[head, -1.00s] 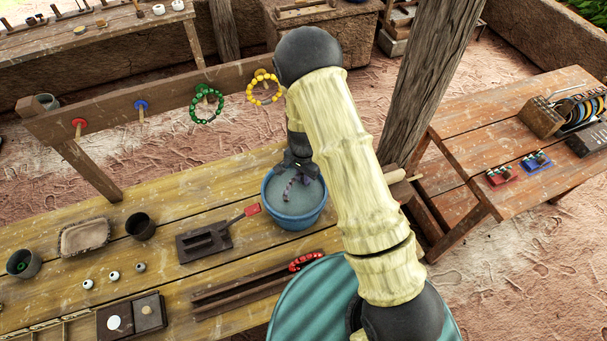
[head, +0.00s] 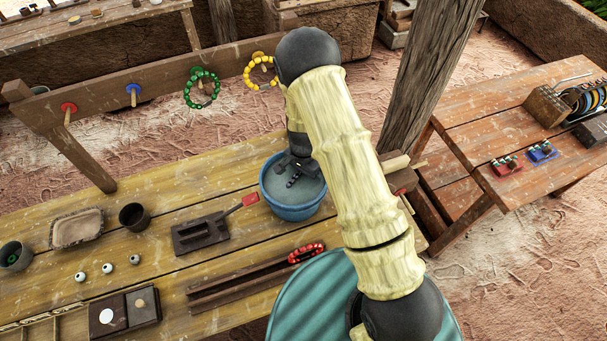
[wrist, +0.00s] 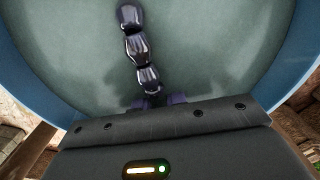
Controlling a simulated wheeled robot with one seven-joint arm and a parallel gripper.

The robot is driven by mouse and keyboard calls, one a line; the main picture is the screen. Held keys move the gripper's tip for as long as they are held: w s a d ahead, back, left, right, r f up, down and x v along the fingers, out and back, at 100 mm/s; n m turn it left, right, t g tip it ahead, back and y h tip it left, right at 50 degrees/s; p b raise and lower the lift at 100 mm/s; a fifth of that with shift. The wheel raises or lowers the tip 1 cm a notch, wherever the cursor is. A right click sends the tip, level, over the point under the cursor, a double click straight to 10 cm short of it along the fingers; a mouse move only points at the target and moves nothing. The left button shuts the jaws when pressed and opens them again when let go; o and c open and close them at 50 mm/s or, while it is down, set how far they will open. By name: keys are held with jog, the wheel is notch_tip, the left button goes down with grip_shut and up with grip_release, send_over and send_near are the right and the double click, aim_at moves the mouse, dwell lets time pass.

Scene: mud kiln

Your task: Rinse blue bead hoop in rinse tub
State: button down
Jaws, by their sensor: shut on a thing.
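The blue rinse tub (head: 290,211) stands at the right end of the plank bench, holding grey-green liquid. My gripper (head: 297,170) reaches down inside its rim and is shut on the bead hoop. The hoop (head: 293,182) looks dark, almost purple-black, and only a short piece shows in the head view. In the wrist view a line of glossy dark beads (wrist: 137,46) runs from the jaws (wrist: 152,103) across the liquid, inside the tub wall (wrist: 37,75). The rest of the hoop is hidden, and I cannot tell how deep it sits.
A rail behind carries a red peg (head: 68,108), a blue peg (head: 133,91), a green hoop (head: 202,89) and a yellow hoop (head: 260,72). A red-handled tool (head: 250,200) lies close left of the tub. A red hoop (head: 306,253) lies in front. A wooden post (head: 428,80) rises on the right.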

jog(key=shift+r, duration=0.3)
dwell(2.9)
jog(key=shift+d+f, duration=0.1)
jog(key=shift+f, duration=0.2)
jog(key=shift+r, duration=0.15)
dwell(0.5)
jog(key=shift+r+p, duration=0.3)
jog(key=shift+p, duration=0.05)
jog(key=shift+f, duration=0.35)
dwell(1.2)
notch_tip(320, 180, up, 13)
jog(key=p, duration=0.9)
dwell(0.6)
